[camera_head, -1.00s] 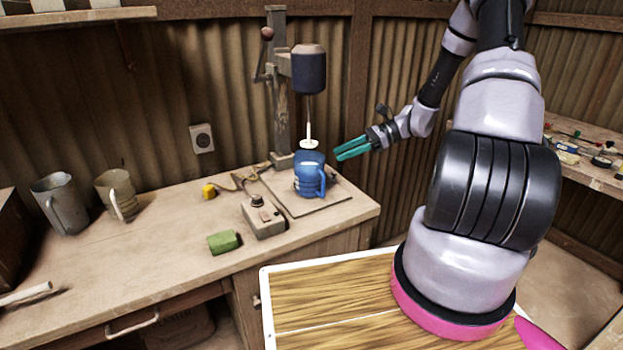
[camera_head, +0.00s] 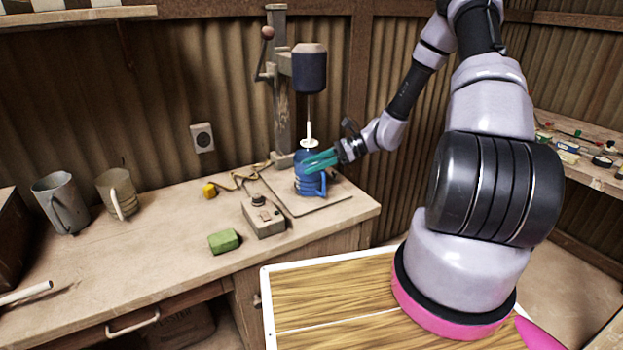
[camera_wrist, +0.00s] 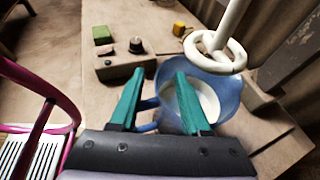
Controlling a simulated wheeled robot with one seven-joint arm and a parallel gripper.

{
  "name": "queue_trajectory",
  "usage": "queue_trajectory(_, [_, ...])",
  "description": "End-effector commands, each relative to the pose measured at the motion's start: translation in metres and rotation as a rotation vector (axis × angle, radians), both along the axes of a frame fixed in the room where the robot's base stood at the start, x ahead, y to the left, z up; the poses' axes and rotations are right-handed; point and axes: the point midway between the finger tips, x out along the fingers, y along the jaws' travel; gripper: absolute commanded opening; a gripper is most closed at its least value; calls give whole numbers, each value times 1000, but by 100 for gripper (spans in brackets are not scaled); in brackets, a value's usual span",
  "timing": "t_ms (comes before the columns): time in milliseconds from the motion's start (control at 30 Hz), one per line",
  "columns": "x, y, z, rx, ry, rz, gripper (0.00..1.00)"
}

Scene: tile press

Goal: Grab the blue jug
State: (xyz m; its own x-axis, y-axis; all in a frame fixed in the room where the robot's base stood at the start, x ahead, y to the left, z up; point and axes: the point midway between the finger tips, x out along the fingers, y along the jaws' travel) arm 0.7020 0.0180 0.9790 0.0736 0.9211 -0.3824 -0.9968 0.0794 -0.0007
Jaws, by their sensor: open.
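The blue jug (camera_head: 309,185) stands upright on the board under the press, at the right end of the workbench. My gripper (camera_head: 308,161) has teal fingers and is at the jug's upper part, covering some of it in the head view. In the wrist view my gripper (camera_wrist: 160,85) is open, with one finger over the near left side and handle area of the jug (camera_wrist: 222,88) and the other over its mouth. The pale inside of the jug shows beyond the right finger. I cannot tell whether the fingers touch it.
The press's white whisk-like ring (camera_wrist: 215,52) hangs at the jug's mouth, below the dark motor (camera_head: 309,70). A control box (camera_head: 264,218), a green block (camera_head: 224,241) and a yellow plug (camera_head: 209,190) lie to the left. Two grey-brown jugs (camera_head: 62,205) (camera_head: 119,195) stand farther left.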

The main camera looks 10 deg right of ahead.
Motion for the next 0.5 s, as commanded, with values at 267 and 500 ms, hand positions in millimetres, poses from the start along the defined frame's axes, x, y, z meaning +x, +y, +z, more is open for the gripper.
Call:
queue_trajectory(267, [0,0,0,0,0,0,0])
queue_trajectory(500, [0,0,0,-1,0,1,0])
